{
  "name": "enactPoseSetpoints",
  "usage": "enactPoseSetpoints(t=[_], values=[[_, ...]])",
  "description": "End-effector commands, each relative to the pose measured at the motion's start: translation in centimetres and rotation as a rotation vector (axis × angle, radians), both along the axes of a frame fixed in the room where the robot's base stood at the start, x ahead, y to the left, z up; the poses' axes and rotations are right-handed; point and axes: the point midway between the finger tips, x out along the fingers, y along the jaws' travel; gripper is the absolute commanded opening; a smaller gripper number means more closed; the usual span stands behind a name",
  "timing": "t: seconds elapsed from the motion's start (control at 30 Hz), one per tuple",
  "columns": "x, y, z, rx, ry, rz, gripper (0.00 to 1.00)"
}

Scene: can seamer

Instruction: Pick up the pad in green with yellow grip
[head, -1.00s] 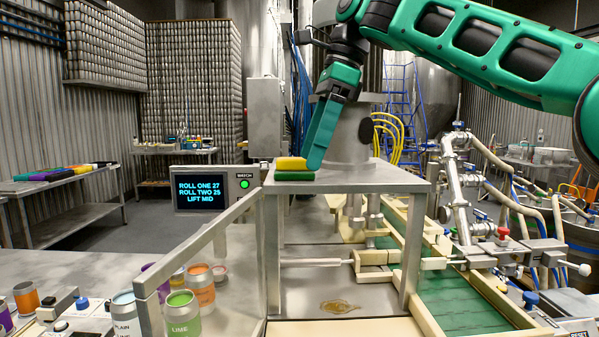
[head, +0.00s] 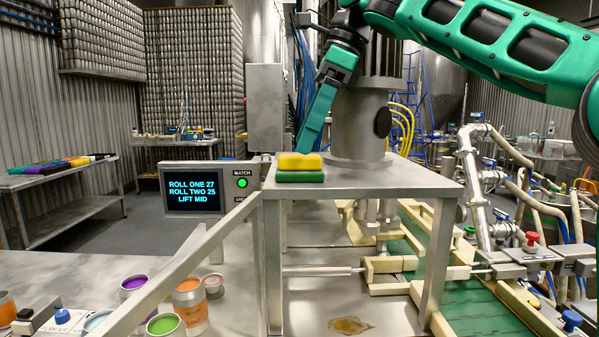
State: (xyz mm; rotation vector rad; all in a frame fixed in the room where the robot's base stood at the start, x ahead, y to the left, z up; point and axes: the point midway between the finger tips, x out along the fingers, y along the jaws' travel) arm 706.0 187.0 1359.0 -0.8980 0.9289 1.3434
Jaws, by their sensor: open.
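The pad (head: 300,177) is green at its base, with a yellow grip (head: 299,161) on top. It lies flat at the left front corner of the raised steel table top (head: 390,181). My gripper (head: 303,148) comes down from above, with its green fingers tilted toward the lower left. The fingertips are right behind the yellow grip, and the grip hides their ends. The fingers overlap in this view, so the gap between them does not show. I cannot tell whether they touch the pad.
A grey motor housing (head: 358,125) stands on the table top just right of my gripper. A screen panel (head: 194,190) is at the left. Below are a slanted rail (head: 185,262), open cans including an orange one (head: 190,305), and a green conveyor (head: 480,305).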

Motion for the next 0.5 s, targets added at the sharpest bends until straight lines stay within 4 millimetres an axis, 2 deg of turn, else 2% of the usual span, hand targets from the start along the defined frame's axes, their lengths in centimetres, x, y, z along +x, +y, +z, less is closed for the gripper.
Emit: enactPoseSetpoints(t=[0.5], values=[[0.0,1.8,-4.9,-0.001,0.001,-0.005,0.73]])
